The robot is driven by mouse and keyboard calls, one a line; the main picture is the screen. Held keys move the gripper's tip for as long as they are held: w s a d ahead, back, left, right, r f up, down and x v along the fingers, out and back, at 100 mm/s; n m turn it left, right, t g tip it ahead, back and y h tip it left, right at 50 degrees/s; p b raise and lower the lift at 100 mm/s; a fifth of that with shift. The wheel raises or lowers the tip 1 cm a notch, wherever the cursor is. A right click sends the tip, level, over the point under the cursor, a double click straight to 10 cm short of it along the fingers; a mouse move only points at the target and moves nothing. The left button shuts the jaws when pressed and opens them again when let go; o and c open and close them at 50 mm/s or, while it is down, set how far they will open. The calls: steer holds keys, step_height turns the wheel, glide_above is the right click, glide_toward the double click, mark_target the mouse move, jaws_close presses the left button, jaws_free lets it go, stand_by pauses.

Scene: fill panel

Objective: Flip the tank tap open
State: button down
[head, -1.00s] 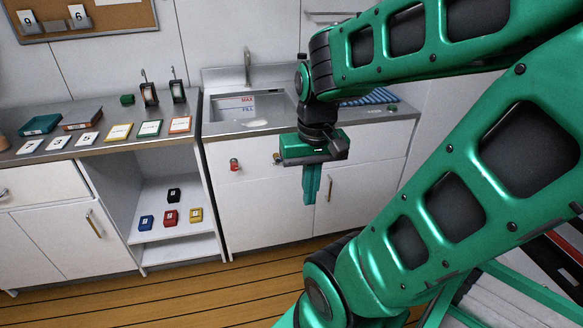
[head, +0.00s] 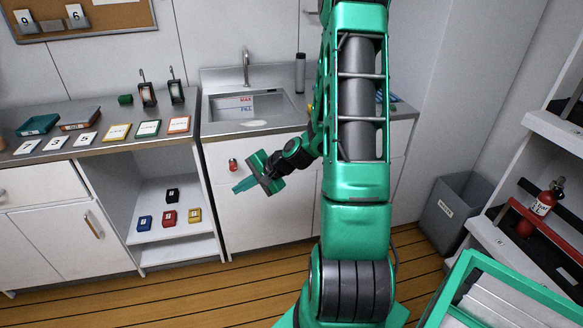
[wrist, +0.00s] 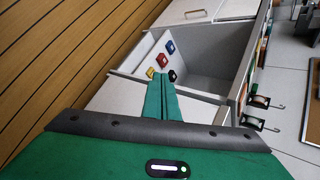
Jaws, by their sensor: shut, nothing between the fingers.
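The sink basin (head: 225,113) with MAX and FILL marks is set in the counter. A tall metal faucet (head: 246,70) stands behind it. A small red knob (head: 233,165) sticks out from the white cabinet front below the sink. I cannot tell for sure which of these is the tank tap. My gripper (head: 236,188) is in front of that cabinet, just below the red knob in the picture, pointing left. Its fingers are shut and empty; in the wrist view the fingertips (wrist: 157,77) are together. The red knob is not recognisable in the wrist view.
An open shelf (head: 165,240) left of the sink cabinet holds several coloured blocks. Cards and trays lie on the counter (head: 75,140) above. A grey bin (head: 450,210) and a rack with a red extinguisher (head: 545,200) stand at the right. The wooden floor before the cabinets is clear.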

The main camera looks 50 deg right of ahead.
steer(key=w+d+f+m+t+h, duration=0.2)
steer(key=d+m+t+h, duration=0.1)
steer(key=d+m, duration=0.4)
steer(key=w+d+f+m+t+h, duration=0.2)
steer(key=d+m+t, duration=0.1)
steer(key=d+m, duration=0.45)
steer(key=s+d+f+m+g+h, duration=0.2)
steer(key=s+d+f+m+h, duration=0.4)
steer(key=d+m, duration=0.4)
steer(key=shift+s+d+f+m+g+h, duration=0.15)
steer(key=shift+d+f+m+g+h, duration=0.25)
steer(key=shift+m, duration=0.75)
steer(key=w+d, duration=0.4)
steer(key=w, duration=0.4)
steer(key=shift+d+r, duration=0.35)
steer(key=shift+w, duration=0.1)
